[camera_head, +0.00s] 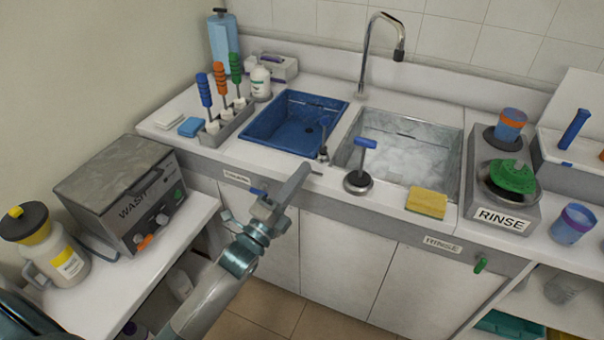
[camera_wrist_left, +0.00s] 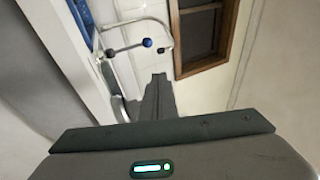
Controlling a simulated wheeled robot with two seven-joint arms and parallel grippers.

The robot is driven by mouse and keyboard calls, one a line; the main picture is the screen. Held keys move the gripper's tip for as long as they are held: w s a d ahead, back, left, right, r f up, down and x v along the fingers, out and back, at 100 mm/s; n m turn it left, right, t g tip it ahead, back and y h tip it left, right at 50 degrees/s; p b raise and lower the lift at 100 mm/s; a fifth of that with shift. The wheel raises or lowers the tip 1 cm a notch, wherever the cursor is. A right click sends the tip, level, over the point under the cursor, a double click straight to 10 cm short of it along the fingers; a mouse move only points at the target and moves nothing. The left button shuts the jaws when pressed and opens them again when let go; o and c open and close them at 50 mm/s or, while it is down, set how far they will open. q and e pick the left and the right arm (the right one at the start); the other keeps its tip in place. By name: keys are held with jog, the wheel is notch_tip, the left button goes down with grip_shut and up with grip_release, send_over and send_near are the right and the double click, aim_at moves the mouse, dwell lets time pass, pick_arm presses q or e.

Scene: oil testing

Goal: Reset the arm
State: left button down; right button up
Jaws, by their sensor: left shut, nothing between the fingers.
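My left arm comes in from the lower left in the head view. Its gripper (camera_head: 305,172) is shut and empty, in the air in front of the counter's front edge, below the blue basin and the metal sink. In the left wrist view the dark closed fingers (camera_wrist_left: 158,82) point up the picture with nothing between them. My right gripper does not show in either view.
A blue basin (camera_head: 268,130) and a metal sink (camera_head: 440,135) are set in the counter. A blue-handled stopper (camera_head: 358,182) and a yellow sponge (camera_head: 427,202) lie near the front edge. A WASH machine (camera_head: 110,170) stands left, a RINSE unit (camera_head: 490,212) right.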

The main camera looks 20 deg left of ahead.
pick_arm(q)
jog(key=s+a+f+n+g+y, duration=0.1)
jog(key=s+f+n+g+y, duration=0.2)
jog(key=f, duration=1.3)
jog(key=s+a+f+n+g+y, duration=0.1)
jog(key=f+n+g, duration=0.35)
jog(key=f, duration=1.25)
jog(key=s+f+n+g, duration=0.35)
jog(key=s+f, duration=0.45)
jog(key=f, duration=0.5)
jog(key=s+f+n+g+y, duration=0.1)
jog(key=s+f+n+g, duration=0.25)
jog(key=s+f, duration=1.15)
jog(key=s+f+n+g, duration=0.2)
jog(key=s+f, duration=0.2)
jog(key=s, duration=0.8)
jog(key=s+f+n+g, duration=0.3)
jog(key=s+f, duration=0.1)
jog(key=s, duration=0.8)
jog(key=shift+s+f+y, duration=0.15)
jog(key=shift+s+y, duration=0.15)
